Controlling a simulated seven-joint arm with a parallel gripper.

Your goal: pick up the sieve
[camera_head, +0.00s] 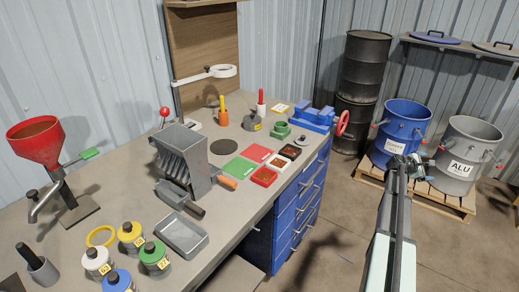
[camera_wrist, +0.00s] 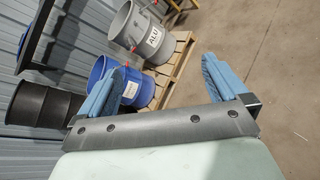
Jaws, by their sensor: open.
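I cannot say for certain which thing is the sieve. The likeliest is a yellow ring (camera_head: 101,236) lying flat on the workbench at the front left, behind the lidded pots; no mesh can be made out in it. A dark flat disc (camera_head: 223,146) also lies on the bench near its middle. My gripper (camera_wrist: 163,64) is open and empty, its two blue fingers wide apart in the wrist view. In the head view my arm reaches out to the right of the bench, over the floor, far from the yellow ring. The wrist view shows no bench top.
Several lidded pots (camera_head: 131,234), a grey tray (camera_head: 181,236), a red funnel (camera_head: 36,141) and a slotted grey box (camera_head: 184,155) crowd the bench. A blue drum (camera_head: 401,127) and a grey ALU drum (camera_head: 466,151) stand on a pallet. Open floor lies right of the bench.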

